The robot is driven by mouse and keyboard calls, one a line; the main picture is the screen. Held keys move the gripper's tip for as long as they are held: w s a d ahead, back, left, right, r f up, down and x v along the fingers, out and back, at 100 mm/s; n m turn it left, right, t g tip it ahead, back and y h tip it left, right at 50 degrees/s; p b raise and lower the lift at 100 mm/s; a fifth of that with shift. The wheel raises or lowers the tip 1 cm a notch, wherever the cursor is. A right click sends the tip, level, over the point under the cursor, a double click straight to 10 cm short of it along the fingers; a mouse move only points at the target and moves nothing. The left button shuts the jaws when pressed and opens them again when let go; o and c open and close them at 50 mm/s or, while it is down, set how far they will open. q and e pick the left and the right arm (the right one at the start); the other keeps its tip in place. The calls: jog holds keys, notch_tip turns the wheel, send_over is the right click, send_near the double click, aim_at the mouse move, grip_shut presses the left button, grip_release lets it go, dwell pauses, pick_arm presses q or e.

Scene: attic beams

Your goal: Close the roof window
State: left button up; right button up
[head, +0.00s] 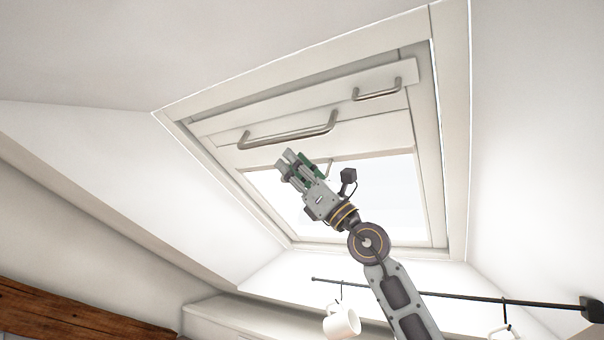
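The roof window is set in the sloping white ceiling, inside a broad white frame (452,130). Its white sash (372,138) has a bright glass pane (385,190) in the lower part. The sash's upper edge looks tilted out of line with the frame, with a shadowed gap above it. A long metal bar handle (290,136) is on the sash, and a shorter one (378,94) is higher at the right. My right gripper (286,160) is just below the long handle, apparently apart from it, in front of the pane. Its finger opening is unclear. My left gripper is out of view.
A dark rail (460,296) crosses below the window, with a white mug (342,322) hanging from it and another partly visible at the right. A wooden beam (70,312) lies at lower left. The space left of my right arm looks clear.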

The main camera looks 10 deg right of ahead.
jog(key=shift+v, duration=1.2)
